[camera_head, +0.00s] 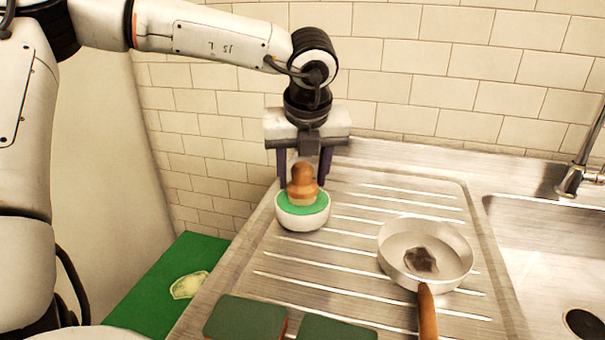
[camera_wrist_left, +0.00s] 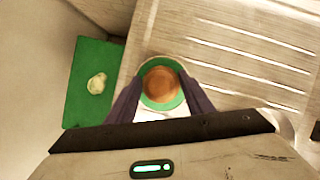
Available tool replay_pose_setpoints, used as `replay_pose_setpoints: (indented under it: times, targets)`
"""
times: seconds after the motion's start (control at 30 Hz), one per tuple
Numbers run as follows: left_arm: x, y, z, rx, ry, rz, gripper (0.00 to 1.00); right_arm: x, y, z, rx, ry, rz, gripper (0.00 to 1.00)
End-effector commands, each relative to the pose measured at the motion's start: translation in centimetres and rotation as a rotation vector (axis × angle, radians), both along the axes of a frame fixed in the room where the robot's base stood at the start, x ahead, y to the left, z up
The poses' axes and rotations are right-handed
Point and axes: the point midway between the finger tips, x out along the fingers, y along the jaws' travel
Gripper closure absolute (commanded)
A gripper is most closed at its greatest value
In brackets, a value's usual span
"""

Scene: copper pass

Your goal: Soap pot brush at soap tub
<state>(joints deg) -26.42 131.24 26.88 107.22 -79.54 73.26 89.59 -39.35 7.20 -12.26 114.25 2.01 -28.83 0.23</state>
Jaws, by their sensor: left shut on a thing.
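The pot brush (camera_head: 303,183) has a round wooden knob handle and stands upright at the soap tub (camera_head: 302,221), a white bowl with a green inside. The tub stands on the ribbed steel drainboard near its left edge. My left gripper (camera_head: 304,180) comes from above and is shut on the brush's knob. In the left wrist view the brush (camera_wrist_left: 160,86) is seen from above, centred over the green of the tub (camera_wrist_left: 146,115), between my two dark fingers. The bristles are hidden. My right gripper is not in view.
A pan (camera_head: 447,240) with a dark patch inside and a wooden handle sits on the drainboard to the right. The sink and tap (camera_head: 572,180) are further right. Two dark green pads (camera_head: 245,318) lie at the front. A green board (camera_head: 150,290) with a pale item lies left.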

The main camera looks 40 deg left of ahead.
Motion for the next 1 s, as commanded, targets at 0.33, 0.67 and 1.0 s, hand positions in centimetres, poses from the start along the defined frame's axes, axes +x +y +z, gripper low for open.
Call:
replay_pose_setpoints:
  times: [0.33,0.67,1.0]
  targets:
    - [0.02,0.01,-0.04,0.001,-0.001,0.0,0.71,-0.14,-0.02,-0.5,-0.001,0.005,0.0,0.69]
    - [0.01,0.01,-0.07,0.0,0.0,0.0,0.71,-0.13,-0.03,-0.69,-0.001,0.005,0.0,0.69]
    - [-0.01,0.0,-0.13,0.0,0.001,0.001,0.71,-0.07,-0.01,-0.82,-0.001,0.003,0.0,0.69]
